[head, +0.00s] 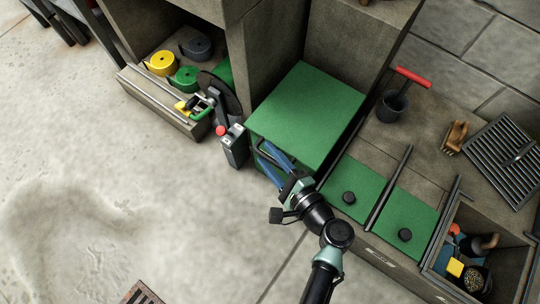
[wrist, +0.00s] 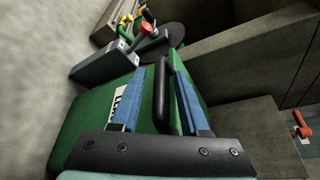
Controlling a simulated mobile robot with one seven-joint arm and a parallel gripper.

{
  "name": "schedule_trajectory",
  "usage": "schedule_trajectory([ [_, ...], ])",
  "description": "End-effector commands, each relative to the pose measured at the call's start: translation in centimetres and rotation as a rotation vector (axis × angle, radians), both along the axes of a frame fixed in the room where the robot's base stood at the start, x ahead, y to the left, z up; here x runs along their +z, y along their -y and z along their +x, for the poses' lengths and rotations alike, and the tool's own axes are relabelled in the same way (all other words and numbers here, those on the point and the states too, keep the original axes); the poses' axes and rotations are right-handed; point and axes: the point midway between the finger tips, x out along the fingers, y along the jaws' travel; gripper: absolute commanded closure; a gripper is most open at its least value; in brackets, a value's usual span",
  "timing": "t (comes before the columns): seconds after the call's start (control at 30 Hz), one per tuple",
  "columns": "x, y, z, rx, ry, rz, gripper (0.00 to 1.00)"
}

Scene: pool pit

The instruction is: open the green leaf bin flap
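The green leaf bin (head: 306,112) stands in the middle of the head view, its flat green top facing up. In the wrist view its green face (wrist: 85,125) carries a white label (wrist: 117,98), partly covered by a finger, and a black bar handle (wrist: 164,72). My gripper (head: 262,155) is at the bin's front face in the head view. In the wrist view its blue fingers (wrist: 157,72) are spread, one on each side of the handle. The handle is nearer the right finger; I cannot tell if they touch. The flap looks closed.
A grey box with a red knob (head: 221,131) stands just left of the bin. Green lids with black knobs (head: 348,198) lie to the right, near an open bin of odds and ends (head: 431,270).

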Motion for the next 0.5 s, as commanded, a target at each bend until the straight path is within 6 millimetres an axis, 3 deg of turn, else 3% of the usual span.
schedule_trajectory([
  [0.03,-0.01,0.02,-0.02,0.000,0.000,0.000,0.65],
  [0.23,-0.02,0.04,-0.03,-0.001,0.000,0.000,1.00],
  [0.5,-0.03,0.06,-0.04,-0.001,0.000,0.000,1.00],
])
